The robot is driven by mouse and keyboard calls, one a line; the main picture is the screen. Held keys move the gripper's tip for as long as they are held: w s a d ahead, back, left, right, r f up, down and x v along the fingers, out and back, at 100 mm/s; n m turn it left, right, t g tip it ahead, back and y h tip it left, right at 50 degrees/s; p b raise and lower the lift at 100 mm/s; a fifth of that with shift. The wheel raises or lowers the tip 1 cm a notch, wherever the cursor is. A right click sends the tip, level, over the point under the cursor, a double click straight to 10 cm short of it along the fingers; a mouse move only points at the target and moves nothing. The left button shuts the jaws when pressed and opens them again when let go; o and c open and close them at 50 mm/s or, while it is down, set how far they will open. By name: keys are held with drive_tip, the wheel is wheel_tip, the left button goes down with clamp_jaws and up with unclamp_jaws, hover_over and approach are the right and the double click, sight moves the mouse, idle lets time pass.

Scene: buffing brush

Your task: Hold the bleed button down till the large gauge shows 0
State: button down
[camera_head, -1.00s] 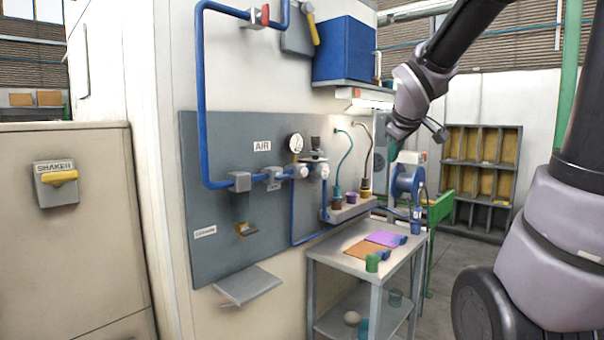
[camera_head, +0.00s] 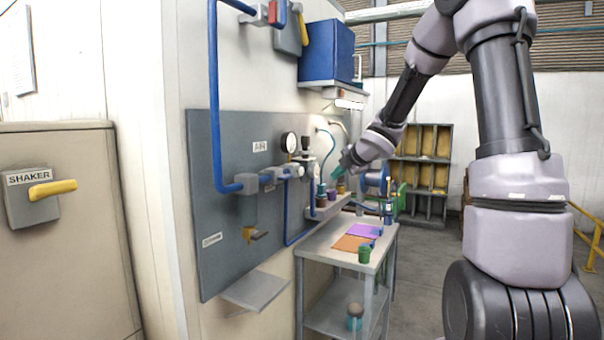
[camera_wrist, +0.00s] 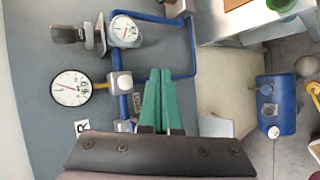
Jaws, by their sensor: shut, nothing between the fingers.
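The large white gauge (camera_head: 289,142) is on the grey panel beside the AIR label. In the wrist view the large gauge (camera_wrist: 71,88) is at the left; its needle reading is too small to tell. A second round dial (camera_wrist: 125,31) sits on a fitting at the top of that view. My gripper (camera_head: 347,160) has teal fingers and is in front of the panel, right of the gauge. In the wrist view its fingers (camera_wrist: 163,98) are shut together and empty, over the blue pipe and fittings. I cannot make out the bleed button.
A metal cart (camera_head: 335,240) with orange and purple sheets and a green cup (camera_head: 364,252) stands below. A small grey shelf (camera_head: 254,290) juts from the panel's foot. The SHAKER switch (camera_head: 33,195) is at the left. Blue pipes (camera_head: 213,100) run along the panel.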

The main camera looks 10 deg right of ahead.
sight(300, 171)
drive_tip(key=shift+a, duration=0.15)
drive_tip(key=w+a, duration=0.5)
drive_tip(key=a, duration=0.1)
drive_tip(key=shift+a, duration=0.4)
drive_tip(key=shift+w+a, duration=0.1)
idle(1.8)
drive_tip(key=shift+w+a, duration=0.2)
drive_tip(key=shift+a, duration=0.05)
drive_tip(key=shift+w+a, duration=0.3)
drive_tip(key=shift+a, duration=0.15)
idle(4.2)
